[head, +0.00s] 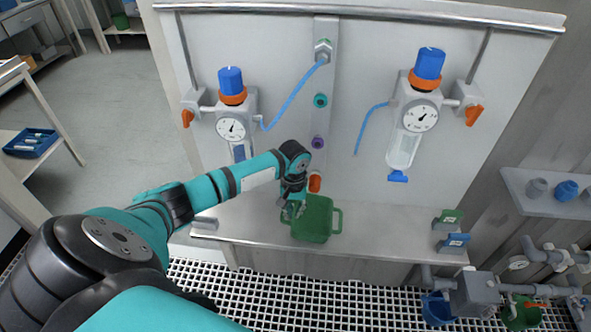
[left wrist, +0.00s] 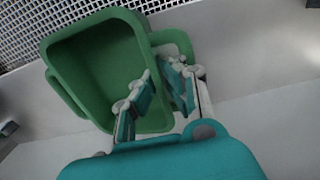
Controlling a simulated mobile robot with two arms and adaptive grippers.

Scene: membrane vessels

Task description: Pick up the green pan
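The green pan (head: 315,221) is a square, open tub with a loop handle on each of two opposite sides. It stands upright on the grey ledge of the panel in the head view. My left gripper (head: 291,212) is at the pan's left side, by the handle there. In the left wrist view the pan (left wrist: 100,70) looks empty. My left gripper (left wrist: 160,88) is open there, one finger over the pan's side and the other by the near handle (left wrist: 176,42). I cannot tell whether the fingers touch it. My right gripper is not in view.
The panel behind carries two gauges (head: 232,127) (head: 420,115), blue hoses and an orange-capped fitting (head: 315,183) close behind the pan. Bare ledge (head: 385,222) lies between. White grating (head: 300,290) is below.

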